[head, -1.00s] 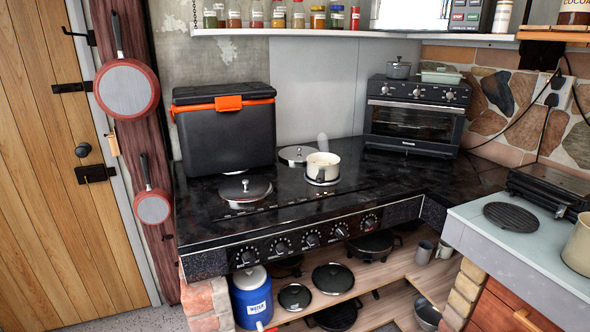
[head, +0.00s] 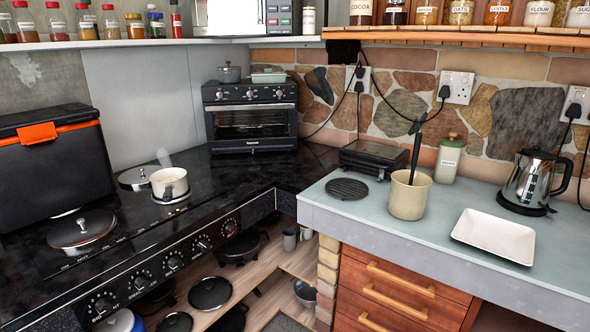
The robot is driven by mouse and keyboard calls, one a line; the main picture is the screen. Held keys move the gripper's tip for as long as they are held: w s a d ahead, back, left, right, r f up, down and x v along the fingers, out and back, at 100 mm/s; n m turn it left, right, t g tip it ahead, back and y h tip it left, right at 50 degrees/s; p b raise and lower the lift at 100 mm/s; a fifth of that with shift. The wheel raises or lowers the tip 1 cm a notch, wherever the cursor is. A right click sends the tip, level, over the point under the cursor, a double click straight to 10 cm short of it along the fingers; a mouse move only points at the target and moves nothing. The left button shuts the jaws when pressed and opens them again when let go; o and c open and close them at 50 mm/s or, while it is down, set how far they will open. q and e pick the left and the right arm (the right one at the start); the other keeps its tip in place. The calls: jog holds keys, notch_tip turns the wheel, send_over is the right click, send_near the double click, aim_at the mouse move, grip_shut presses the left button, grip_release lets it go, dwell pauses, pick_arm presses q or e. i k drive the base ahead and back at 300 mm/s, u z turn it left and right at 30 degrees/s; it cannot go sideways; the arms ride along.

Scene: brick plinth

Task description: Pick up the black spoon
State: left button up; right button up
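A black spoon (head: 416,152) stands upright in a beige pot (head: 410,196) on the grey-blue counter at the right. Only its long dark upper part shows above the rim; the lower end is hidden inside the pot. Neither of my grippers is in view.
A white square tray (head: 494,237), a kettle (head: 534,182), a lidded jar (head: 448,158), a round black trivet (head: 347,189) and a black grill (head: 375,158) surround the pot on the counter (head: 370,214). The black stove top (head: 120,212) holds a cream saucepan (head: 170,184).

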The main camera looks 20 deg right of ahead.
aim_at(419, 135)
jog(key=z, duration=1.3)
jog(key=i, duration=0.3)
jog(key=u, duration=1.05)
jog(key=i, duration=0.85)
jog(key=z, duration=0.4)
jog(key=i, duration=0.95)
jog(key=z, duration=0.95)
